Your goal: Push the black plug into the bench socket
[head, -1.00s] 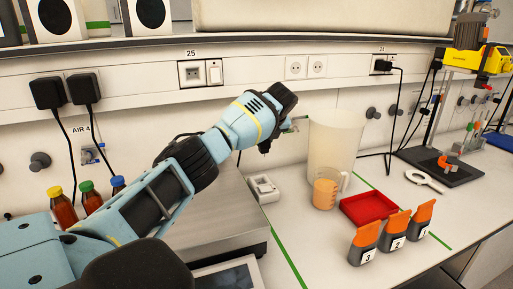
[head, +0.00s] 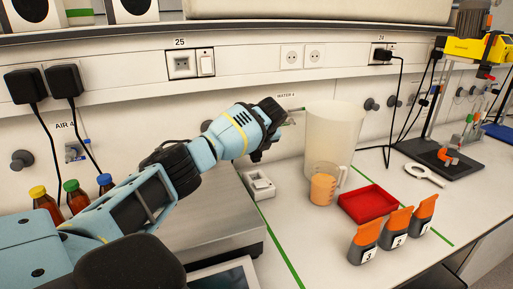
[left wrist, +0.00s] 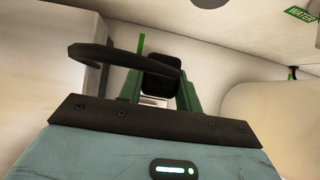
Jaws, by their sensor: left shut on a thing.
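My left gripper (left wrist: 161,84) is shut on a black plug (left wrist: 162,72) in the left wrist view. The plug sits between the green fingers, and a thick black loop, apparently its cable, runs off to the left. In the head view my left gripper (head: 290,116) is in the air left of the tall beaker, and its own wrist mostly hides the plug. A white socket box (head: 262,186) lies on the bench below it. Wall socket 25 (head: 182,66) has a switch beside it and is empty. My right gripper is out of view.
A tall cream beaker (head: 340,128) stands close right of my gripper, with a juice jug (head: 324,188) before it. A red tray (head: 368,203) and orange-topped numbered holders (head: 394,230) are farther right. A metal-topped device (head: 219,217) lies under my arm.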

